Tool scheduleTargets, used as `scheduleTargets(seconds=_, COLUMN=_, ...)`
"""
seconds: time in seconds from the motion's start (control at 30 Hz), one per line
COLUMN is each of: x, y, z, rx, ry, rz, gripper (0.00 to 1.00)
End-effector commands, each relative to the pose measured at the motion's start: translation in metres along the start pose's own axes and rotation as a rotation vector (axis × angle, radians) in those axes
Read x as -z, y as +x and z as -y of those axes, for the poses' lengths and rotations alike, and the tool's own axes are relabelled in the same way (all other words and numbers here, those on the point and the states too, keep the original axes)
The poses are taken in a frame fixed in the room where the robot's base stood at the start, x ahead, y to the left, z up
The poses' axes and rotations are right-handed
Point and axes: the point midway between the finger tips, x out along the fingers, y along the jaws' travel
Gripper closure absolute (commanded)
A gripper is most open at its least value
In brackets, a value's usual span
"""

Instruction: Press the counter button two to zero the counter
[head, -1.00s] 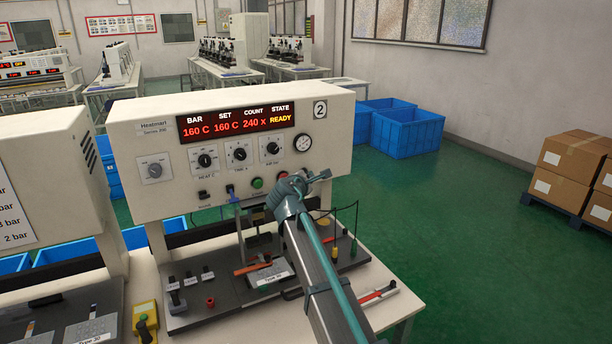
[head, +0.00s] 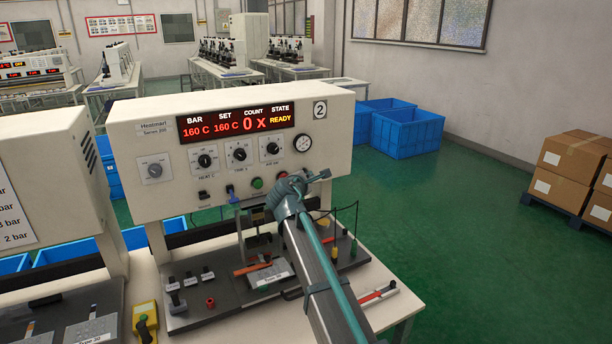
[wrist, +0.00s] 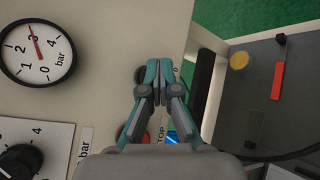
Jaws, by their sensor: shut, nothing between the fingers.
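The machine marked 2 (head: 230,150) has a red display (head: 236,122) reading BAR 160 C, SET 160 C, COUNT 0 x, STATE READY. My gripper (head: 318,178) is at the lower right of its front panel, right of the green button (head: 257,183) and a red button (head: 283,175). In the wrist view my gripper (wrist: 157,72) has its fingers together and empty, with the tips at the panel beside a small printed "0".
A pressure gauge (head: 302,143) and several knobs sit above the button row. Below are the press bed (head: 205,310) with small tools and upright cables (head: 355,220). Another machine (head: 45,170) stands at left.

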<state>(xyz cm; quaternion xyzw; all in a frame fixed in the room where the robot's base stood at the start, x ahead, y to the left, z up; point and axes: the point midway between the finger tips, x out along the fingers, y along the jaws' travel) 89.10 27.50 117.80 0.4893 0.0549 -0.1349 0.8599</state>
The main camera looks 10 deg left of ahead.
Motion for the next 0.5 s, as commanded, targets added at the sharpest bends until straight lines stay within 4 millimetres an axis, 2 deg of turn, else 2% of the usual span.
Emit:
scheduleTargets(seconds=0.23, x=-0.0062, y=-0.0092, z=0.0064, rx=0.0, ry=0.0, rz=-0.001, gripper=1.0)
scheduleTargets(seconds=0.5, x=-0.0069, y=-0.01, z=0.0074, rx=0.0, ry=0.0, rz=0.0, gripper=1.0)
